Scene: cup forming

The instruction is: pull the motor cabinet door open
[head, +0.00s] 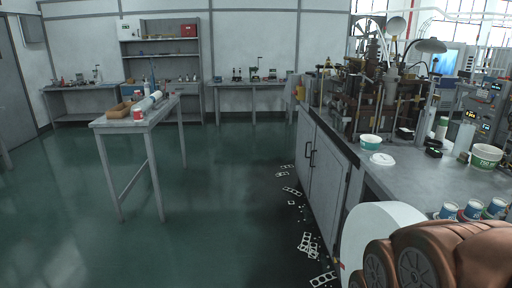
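The grey cabinet (326,165) stands under the machine bench at the right. Its front faces left and has two tall door panels. The lower near part of the cabinet is partly hidden behind a white rounded shape at the bottom right. My gripper is not in view.
Punched metal scraps (309,244) litter the floor along the cabinet front. A narrow grey table (141,122) stands left of centre. The green floor (225,200) between is clear. Machinery (378,95), a white-green tub (371,142) and several cups are on the bench top.

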